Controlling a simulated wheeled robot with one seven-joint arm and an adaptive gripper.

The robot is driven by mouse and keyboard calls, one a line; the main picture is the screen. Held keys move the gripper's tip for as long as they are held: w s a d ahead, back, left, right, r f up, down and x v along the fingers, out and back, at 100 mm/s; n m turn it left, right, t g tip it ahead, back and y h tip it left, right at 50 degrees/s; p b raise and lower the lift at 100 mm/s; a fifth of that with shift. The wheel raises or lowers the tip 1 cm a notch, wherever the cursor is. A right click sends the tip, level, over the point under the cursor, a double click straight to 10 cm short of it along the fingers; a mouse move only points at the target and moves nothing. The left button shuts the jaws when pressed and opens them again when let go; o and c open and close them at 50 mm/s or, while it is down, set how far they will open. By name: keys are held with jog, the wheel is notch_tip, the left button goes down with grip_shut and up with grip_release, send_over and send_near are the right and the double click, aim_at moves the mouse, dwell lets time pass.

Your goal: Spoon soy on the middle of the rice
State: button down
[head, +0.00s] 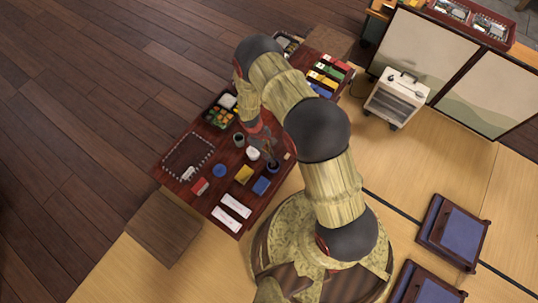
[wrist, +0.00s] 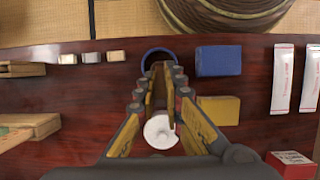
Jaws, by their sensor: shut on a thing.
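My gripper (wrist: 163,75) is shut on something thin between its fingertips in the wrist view. It is likely the spoon, but its shape is mostly hidden by the fingers. A dark blue round cup (wrist: 157,54) is just beyond the fingertips; it also shows in the head view (head: 272,167), below my gripper (head: 268,154). I cannot tell whether it holds the soy. A white round pot (wrist: 159,131) shows between the fingers and beside the cup in the head view (head: 252,154). A lunch box (head: 220,112) with a white patch (head: 228,101), likely rice, stands at the table's upper left.
The dark red table (head: 213,158) also holds a yellow box (head: 243,174), a blue box (head: 261,186), a red box (head: 200,186), a blue disc (head: 219,170), a dark cup (head: 239,139) and white packets (head: 231,212). My arm hides the table's middle right.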

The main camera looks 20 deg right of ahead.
jog(key=shift+r+p, duration=1.95)
jog(key=shift+r, duration=1.3)
jog(key=shift+w, duration=0.1)
jog(key=shift+s+d+r, duration=0.1)
jog(key=shift+s, duration=0.15)
jog(key=s+r+m, duration=0.1)
jog(key=s, duration=0.1)
notch_tip(320, 180, up, 20)
jog(key=m+y, duration=0.2)
jog(key=m, duration=0.3)
send_over(272, 164)
jog(key=w+a, duration=0.1)
jog(key=w, duration=0.5)
jog(key=w+d+r+m, duration=0.1)
jog(key=w+d+r, duration=0.1)
jog(key=w+r, duration=0.3)
notch_tip(272, 164, up, 3)
jog(key=shift+f+g+y, duration=0.2)
jog(key=shift+g+y, duration=0.1)
